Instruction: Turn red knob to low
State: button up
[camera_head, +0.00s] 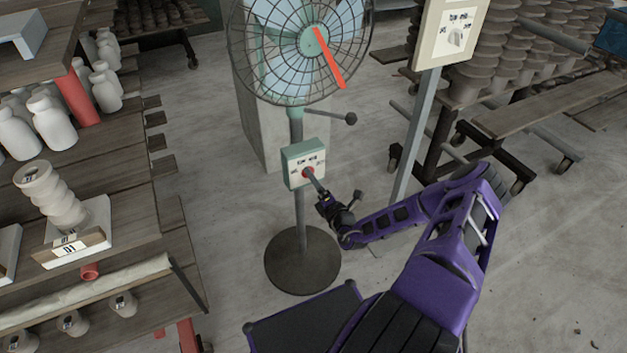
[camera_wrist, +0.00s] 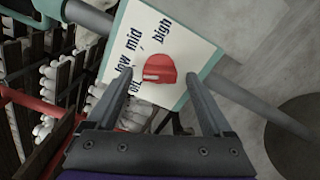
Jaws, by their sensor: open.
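The red knob (camera_wrist: 159,68) sits on the pale face of the fan's control box (camera_wrist: 183,45), which carries the labels off, low, mid and high. The box also shows in the head view (camera_head: 291,170), on the fan's pole, with the red knob (camera_head: 308,172) on its front. My gripper (camera_wrist: 159,75) is open, with one finger on each side of the knob in the wrist view. I cannot tell whether the fingers touch it. In the head view my gripper (camera_head: 316,186) is close in front of the box. Which label the knob points at is unclear.
The caged fan (camera_head: 300,45) stands above the box on a round dark base (camera_head: 302,260). Shelves of pottery (camera_head: 120,220) stand at left. The floor between is mostly clear.

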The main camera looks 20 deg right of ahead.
jog(key=s+p, duration=0.1)
jog(key=s, duration=1.6)
jog(key=shift+d, duration=0.3)
